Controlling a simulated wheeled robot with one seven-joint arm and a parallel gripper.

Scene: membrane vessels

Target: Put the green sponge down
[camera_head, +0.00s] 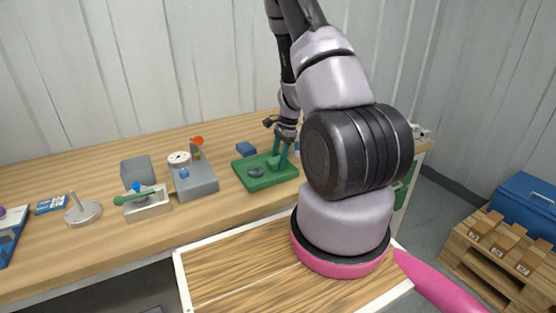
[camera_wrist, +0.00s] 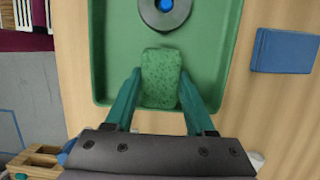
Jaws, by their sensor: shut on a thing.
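The green sponge (camera_wrist: 161,68) is a speckled block between the two teal fingers of my gripper (camera_wrist: 160,82) in the wrist view. My gripper is shut on it. The sponge is over the near part of a green tray (camera_wrist: 118,30), inside its rim; I cannot tell whether it touches the tray floor. In the head view my gripper (camera_head: 283,150) is at the tray (camera_head: 283,178), and the sponge is hard to make out there. A dark grey ring with a blue centre (camera_wrist: 165,10) lies in the tray, just beyond the sponge.
A blue block (camera_wrist: 284,50) lies on the wooden bench (camera_head: 225,215) beside the tray. Left of the tray stand a grey fixture with a gauge (camera_head: 195,180), a metal block with a green handle (camera_head: 148,205) and a round base with a post (camera_head: 83,212).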

